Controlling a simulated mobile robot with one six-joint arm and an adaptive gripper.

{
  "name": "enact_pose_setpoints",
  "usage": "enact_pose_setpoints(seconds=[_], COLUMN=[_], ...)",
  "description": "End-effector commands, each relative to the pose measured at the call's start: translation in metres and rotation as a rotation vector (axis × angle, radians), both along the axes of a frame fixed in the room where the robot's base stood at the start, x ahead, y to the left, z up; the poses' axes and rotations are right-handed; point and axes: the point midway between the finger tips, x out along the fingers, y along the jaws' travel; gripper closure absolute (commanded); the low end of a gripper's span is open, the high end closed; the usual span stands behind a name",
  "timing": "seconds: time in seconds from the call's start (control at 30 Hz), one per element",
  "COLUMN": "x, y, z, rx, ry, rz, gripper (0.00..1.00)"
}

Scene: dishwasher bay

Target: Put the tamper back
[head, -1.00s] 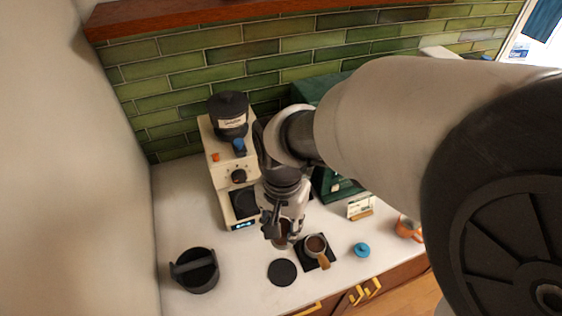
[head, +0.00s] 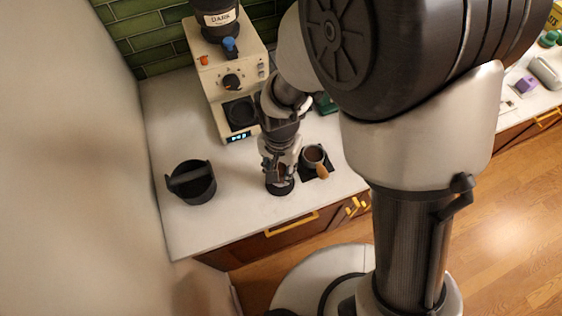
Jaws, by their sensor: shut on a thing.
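My gripper (head: 280,172) points down and is shut on the tamper (head: 283,170), whose brown handle shows only in part between the fingers. The tamper's base is hard to make out. Below the gripper is the round black mat (head: 279,189), mostly covered from this view. I cannot tell whether the tamper touches the mat. Just right of the gripper, a portafilter (head: 313,154) with a wooden handle sits on a black square mat (head: 329,169).
A cream coffee grinder (head: 219,80) with a dark hopper stands behind, close to my arm. A black knock box (head: 192,184) with a crossbar stands left. The counter (head: 225,215) is clear between it and my gripper. Yellow-handled drawers (head: 292,224) lie below the front edge.

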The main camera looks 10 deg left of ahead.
Motion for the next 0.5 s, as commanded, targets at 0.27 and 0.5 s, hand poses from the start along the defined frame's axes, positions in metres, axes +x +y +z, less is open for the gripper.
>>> enact_pose_setpoints(seconds=[0.27, 0.5], x=[0.000, 0.000], y=[0.000, 0.000], z=[-0.023, -0.027], rx=[0.001, 0.000], ry=[-0.001, 0.000], rz=[0.000, 0.000], gripper=[0.92, 0.92])
